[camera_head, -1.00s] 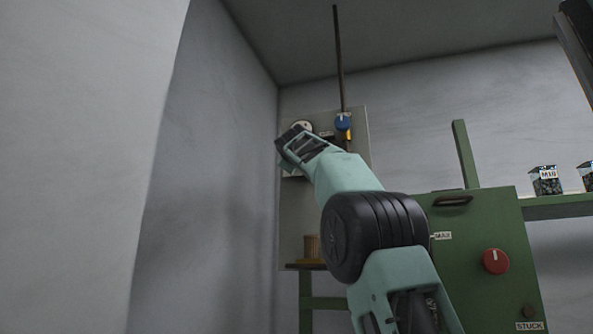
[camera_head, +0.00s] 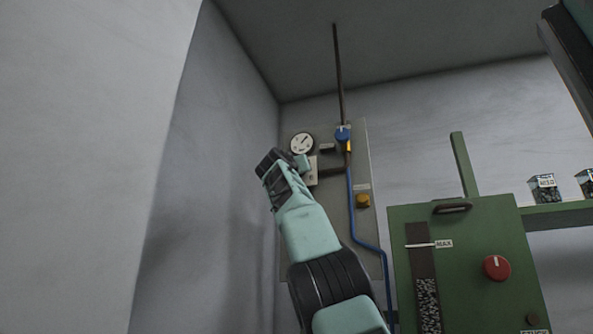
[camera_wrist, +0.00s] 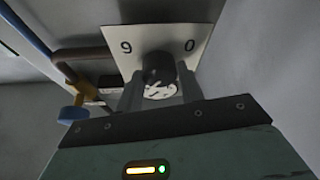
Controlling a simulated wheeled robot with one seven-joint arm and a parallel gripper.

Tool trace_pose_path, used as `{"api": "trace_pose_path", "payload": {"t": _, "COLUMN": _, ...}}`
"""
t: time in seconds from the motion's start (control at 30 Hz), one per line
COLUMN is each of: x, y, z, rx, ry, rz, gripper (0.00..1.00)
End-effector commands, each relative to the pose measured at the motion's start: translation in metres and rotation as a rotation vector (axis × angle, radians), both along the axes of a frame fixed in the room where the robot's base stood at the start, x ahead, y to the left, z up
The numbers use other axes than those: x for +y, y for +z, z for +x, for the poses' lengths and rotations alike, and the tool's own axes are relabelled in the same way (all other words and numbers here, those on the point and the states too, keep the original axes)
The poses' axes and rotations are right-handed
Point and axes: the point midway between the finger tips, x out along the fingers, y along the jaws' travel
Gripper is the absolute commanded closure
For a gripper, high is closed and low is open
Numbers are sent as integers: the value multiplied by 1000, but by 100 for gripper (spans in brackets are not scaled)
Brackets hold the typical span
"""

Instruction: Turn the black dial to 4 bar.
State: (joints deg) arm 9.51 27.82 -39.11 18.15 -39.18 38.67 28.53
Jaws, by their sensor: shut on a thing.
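The black dial (camera_wrist: 158,68) stands out from a white plate (camera_wrist: 198,42) marked 9 and 0 in the wrist view. My gripper (camera_wrist: 160,88) is shut on the dial, one finger on each side. A white patch with dark marks shows between the fingers; I cannot tell its reading. In the head view my gripper (camera_head: 305,164) is at the white plate (camera_head: 312,172), and hides the dial. A round white pressure gauge (camera_head: 302,144) sits just above on the grey panel; its needle is too small to read.
A blue valve knob (camera_head: 342,134) is on the panel to the right, also in the wrist view (camera_wrist: 72,113). A yellow knob (camera_head: 362,201) and blue pipe (camera_head: 351,210) are lower. A green cabinet (camera_head: 460,275) with a red knob (camera_head: 496,268) stands right. A grey wall is close left.

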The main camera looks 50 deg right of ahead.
Motion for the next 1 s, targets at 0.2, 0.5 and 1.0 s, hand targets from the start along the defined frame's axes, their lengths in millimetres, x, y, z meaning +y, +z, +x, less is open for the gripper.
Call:
{"api": "trace_pose_path", "payload": {"t": 0.2, "x": -2, "y": -3, "z": 1, "rx": -22, "ry": -4, "rz": 16, "gripper": 85}}
{"api": "trace_pose_path", "payload": {"t": 0.5, "x": -2, "y": -3, "z": 1, "rx": -23, "ry": -3, "rz": 18, "gripper": 85}}
{"api": "trace_pose_path", "payload": {"t": 1.0, "x": 1, "y": -3, "z": 0, "rx": -25, "ry": -1, "rz": 13, "gripper": 41}}
